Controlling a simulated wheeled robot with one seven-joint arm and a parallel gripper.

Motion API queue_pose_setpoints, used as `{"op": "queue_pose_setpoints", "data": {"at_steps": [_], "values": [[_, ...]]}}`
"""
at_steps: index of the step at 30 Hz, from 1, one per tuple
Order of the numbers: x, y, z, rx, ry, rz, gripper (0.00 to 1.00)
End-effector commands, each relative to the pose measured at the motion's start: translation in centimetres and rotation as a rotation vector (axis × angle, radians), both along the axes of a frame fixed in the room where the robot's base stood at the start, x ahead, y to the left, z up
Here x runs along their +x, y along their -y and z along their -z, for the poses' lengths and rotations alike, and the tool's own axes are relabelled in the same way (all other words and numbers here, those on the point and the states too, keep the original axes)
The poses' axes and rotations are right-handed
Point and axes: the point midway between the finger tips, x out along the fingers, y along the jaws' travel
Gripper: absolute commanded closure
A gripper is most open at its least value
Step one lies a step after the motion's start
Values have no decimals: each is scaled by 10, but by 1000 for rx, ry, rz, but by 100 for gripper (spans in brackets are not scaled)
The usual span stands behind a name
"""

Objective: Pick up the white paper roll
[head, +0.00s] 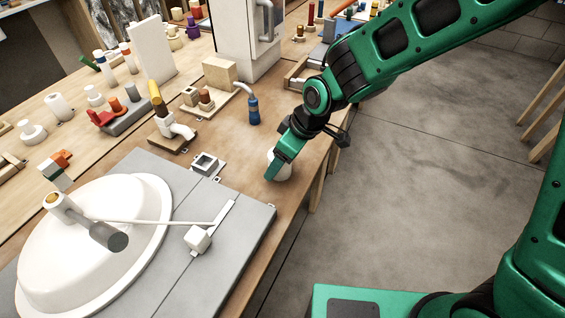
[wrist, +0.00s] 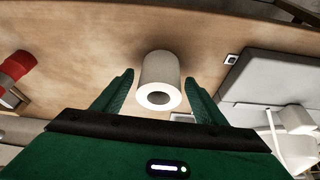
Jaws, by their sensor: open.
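The white paper roll (wrist: 160,72) stands on the wooden bench, with its dark core hole showing in the wrist view. In the head view only part of the roll (head: 285,170) shows behind my gripper, near the bench's right edge. My gripper (wrist: 160,82) is open, with one green fingertip on each side of the roll. Small gaps show between the fingers and the roll. In the head view my gripper (head: 274,170) points down at the roll and hides part of it.
A grey panel (head: 170,165) with a white basin (head: 95,245) lies to the left on the bench (head: 240,150). The bench's right edge is close to the roll.

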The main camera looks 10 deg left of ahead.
Motion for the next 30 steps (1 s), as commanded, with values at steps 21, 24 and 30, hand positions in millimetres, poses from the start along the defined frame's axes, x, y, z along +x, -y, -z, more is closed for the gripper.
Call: {"op": "queue_pose_setpoints", "data": {"at_steps": [21, 24, 30], "values": [[1, -3, 7, 0, 0, 0, 88], [1, -3, 7, 0, 0, 0, 88], [2, -3, -1, 1, 2, 0, 88]]}}
